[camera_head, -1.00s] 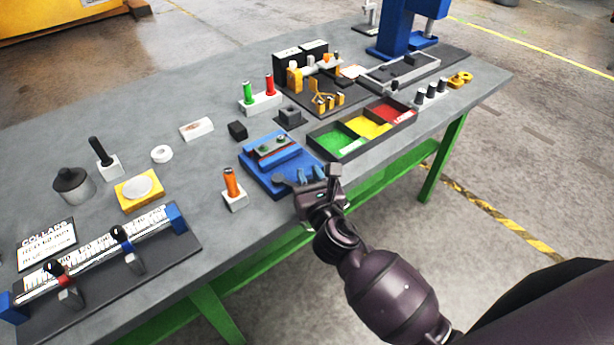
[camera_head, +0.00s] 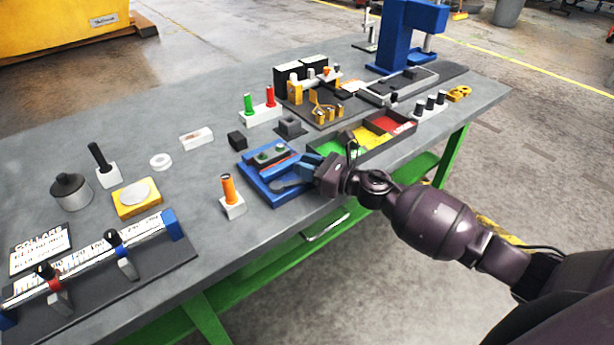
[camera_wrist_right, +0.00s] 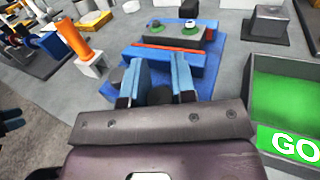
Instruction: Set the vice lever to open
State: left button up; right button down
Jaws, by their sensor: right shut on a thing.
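The blue vice (camera_head: 262,188) sits near the front edge of the bench, with a grey jaw block on top holding two green-based pieces. Its grey lever (camera_head: 288,186) lies low at the vice's front, with a round knob at its left end. My right gripper (camera_head: 292,168) reaches in from the right, its blue fingers over the vice's front right part. In the right wrist view the fingers (camera_wrist_right: 160,82) are shut on the dark lever (camera_wrist_right: 160,95) between them. The knob (camera_wrist_right: 114,76) shows left of the fingers; part of the lever is hidden.
An orange-handled tool in a white block (camera_head: 231,204) stands close left of the vice. The sorting tray (camera_head: 350,158) with green, yellow and red compartments lies close right. A dark block (camera_head: 237,139) and grey block (camera_head: 289,128) stand behind.

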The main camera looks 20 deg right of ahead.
jog(key=shift+w+f+n+g+y+b, duration=0.15)
jog(key=shift+w+n+g+y+b, duration=0.25)
jog(key=shift+n+g+y+b, duration=0.15)
pick_arm(q)
jog(key=shift+w+d+f, duration=0.15)
jog(key=shift+w+f, duration=0.2)
jog(key=shift+f, duration=0.3)
pick_arm(e)
jog(key=shift+r, duration=0.2)
pick_arm(q)
jog(key=shift+s+f, duration=0.1)
jog(key=shift+s, duration=0.05)
pick_arm(e)
jog(key=c, duration=1.2)
grip_release()
jog(key=shift+o, duration=1.3)
pick_arm(q)
jog(key=shift+s+f, duration=0.15)
jog(key=shift+s, duration=0.05)
